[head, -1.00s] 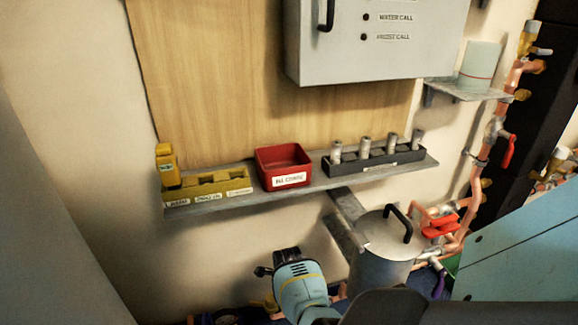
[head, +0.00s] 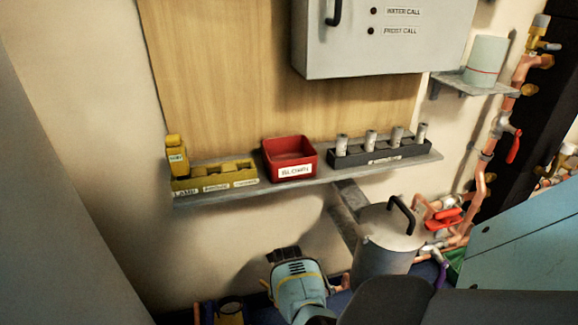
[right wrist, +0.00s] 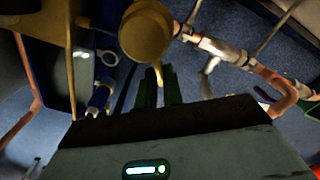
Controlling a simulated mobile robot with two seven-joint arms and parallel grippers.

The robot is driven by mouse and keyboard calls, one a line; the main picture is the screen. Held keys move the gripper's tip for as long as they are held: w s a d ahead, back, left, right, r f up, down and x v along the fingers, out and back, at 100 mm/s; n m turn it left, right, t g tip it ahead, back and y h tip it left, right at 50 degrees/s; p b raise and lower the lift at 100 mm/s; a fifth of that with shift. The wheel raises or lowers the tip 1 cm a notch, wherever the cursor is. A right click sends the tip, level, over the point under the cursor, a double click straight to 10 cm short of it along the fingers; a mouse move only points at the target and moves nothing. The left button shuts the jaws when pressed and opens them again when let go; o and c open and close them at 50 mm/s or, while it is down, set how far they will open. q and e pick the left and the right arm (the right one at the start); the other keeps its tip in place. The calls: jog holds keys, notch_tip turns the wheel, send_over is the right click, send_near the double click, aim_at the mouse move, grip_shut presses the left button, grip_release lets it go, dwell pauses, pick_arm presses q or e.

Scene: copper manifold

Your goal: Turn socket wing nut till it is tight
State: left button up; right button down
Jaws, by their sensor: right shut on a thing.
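In the right wrist view, my right gripper (right wrist: 159,88) has dark green fingers close together, shut on a narrow brass-coloured tab (right wrist: 158,72). The tab appears to be part of the socket wing nut, most of which is hidden by the fingers. A round brass fitting (right wrist: 147,32) is just beyond the fingertips. How tight the nut sits cannot be told. My left gripper is not in view.
Copper pipe with a grey fitting (right wrist: 222,48) runs close right of the fingers. A grey lidded can (head: 385,250) stands near my arm. Above is a shelf (head: 300,184) with a red tray (head: 290,158), yellow holder (head: 215,178) and black rack (head: 380,152).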

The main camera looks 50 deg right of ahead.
jog(key=shift+a, duration=0.1)
dwell(0.3)
jog(key=c, duration=1.5)
grip_release()
jog(key=shift+r, duration=0.15)
notch_tip(320, 180, up, 7)
jog(key=p, duration=0.3)
jog(key=shift+w, duration=0.1)
jog(key=shift+r+p, duration=0.3)
jog(key=shift+p, duration=0.1)
